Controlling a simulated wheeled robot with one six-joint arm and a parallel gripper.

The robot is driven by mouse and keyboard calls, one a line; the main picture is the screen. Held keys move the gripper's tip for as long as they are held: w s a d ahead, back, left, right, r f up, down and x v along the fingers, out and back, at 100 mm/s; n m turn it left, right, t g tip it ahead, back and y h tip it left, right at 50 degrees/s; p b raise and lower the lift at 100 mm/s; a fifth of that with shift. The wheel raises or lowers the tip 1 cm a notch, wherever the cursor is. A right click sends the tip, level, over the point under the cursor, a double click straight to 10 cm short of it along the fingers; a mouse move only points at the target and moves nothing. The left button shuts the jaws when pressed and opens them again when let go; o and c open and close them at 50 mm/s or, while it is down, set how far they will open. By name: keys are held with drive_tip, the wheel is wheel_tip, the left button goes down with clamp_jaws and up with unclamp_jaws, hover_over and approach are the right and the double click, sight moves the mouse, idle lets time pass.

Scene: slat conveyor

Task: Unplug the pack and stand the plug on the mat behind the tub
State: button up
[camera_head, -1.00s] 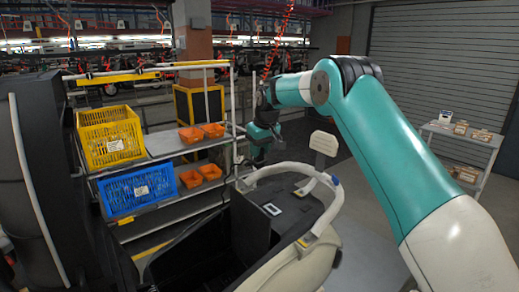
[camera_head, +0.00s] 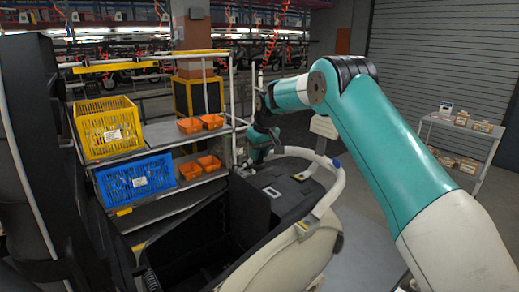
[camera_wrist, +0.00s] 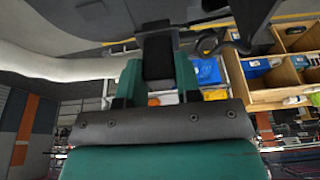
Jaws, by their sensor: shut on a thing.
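My gripper (camera_head: 262,152) is at the far end of my teal arm in the head view, above the rear corner of the cart's dark deck. In the wrist view its teal fingers (camera_wrist: 157,85) are shut on a black block, apparently the plug (camera_wrist: 158,58). A black cable loop (camera_wrist: 207,40) shows beside it. The black open tub (camera_head: 212,222) is in front of the dark flat deck, which may be the mat (camera_head: 287,178); a pale square frame lies on it. I cannot make out the pack. Whether the plug touches anything is unclear.
A white rail (camera_head: 337,185) curves around the deck's right side. A shelf rack on the left holds a yellow crate (camera_head: 105,130), a blue crate (camera_head: 136,183) and orange bins. A grey rack (camera_head: 465,134) with small boxes stands at the right. Floor between is clear.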

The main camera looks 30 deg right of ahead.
drive_tip(key=shift+f+b, duration=0.45)
drive_tip(key=shift+f, duration=0.75)
drive_tip(key=shift+f+b, duration=0.7)
drive_tip(key=shift+f, duration=0.45)
drive_tip(key=o, duration=1)
drive_tip(key=shift+r, duration=0.1)
drive_tip(key=b+v, duration=0.4)
drive_tip(key=v, duration=1.3)
drive_tip(key=shift+r, duration=0.2)
drive_tip(key=shift+a, duration=0.1)
